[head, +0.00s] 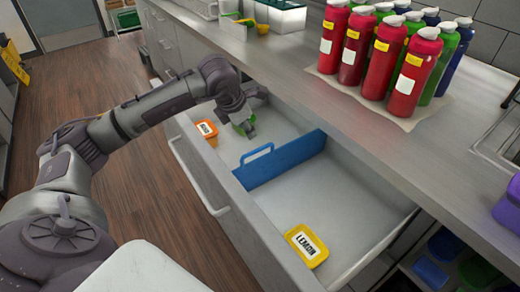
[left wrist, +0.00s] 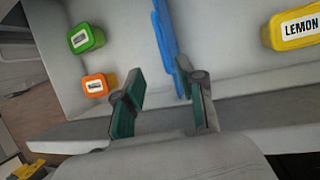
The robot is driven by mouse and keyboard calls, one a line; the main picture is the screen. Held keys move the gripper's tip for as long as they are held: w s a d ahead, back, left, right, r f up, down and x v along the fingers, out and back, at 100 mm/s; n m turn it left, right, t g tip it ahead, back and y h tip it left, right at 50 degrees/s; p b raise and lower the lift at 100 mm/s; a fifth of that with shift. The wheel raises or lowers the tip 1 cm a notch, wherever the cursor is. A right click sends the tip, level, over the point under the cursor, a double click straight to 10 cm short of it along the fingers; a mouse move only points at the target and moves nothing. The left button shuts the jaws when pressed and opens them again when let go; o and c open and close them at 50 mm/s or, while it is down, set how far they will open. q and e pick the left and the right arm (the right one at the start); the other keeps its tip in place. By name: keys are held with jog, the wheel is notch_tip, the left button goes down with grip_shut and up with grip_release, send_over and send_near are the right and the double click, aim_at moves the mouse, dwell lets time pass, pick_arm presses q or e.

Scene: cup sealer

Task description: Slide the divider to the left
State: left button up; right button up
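The blue divider (head: 280,160), with a loop handle on its front part, stands upright across the open drawer (head: 345,195). In the left wrist view, the divider (left wrist: 165,38) lies beyond the fingertips, its handle (left wrist: 182,75) close to the right finger. My left gripper (head: 254,112) is open and empty over the drawer's left section, left of the divider in the head view. In the left wrist view, the fingers (left wrist: 168,92) are spread apart. I cannot tell whether a finger touches the handle. My right gripper is not in view.
An orange tub (head: 206,132) and a green tub (head: 243,127) sit in the left section. A yellow LEMON tub (head: 307,245) sits in the right section. Several capped bottles (head: 385,60) stand on the counter (head: 290,55) above the drawer.

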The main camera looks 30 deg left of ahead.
aim_at(257, 151)
pick_arm(q)
jog(key=p+x, duration=0.1)
jog(key=x, duration=1.2)
jog(key=shift+f, duration=0.2)
grip_shut()
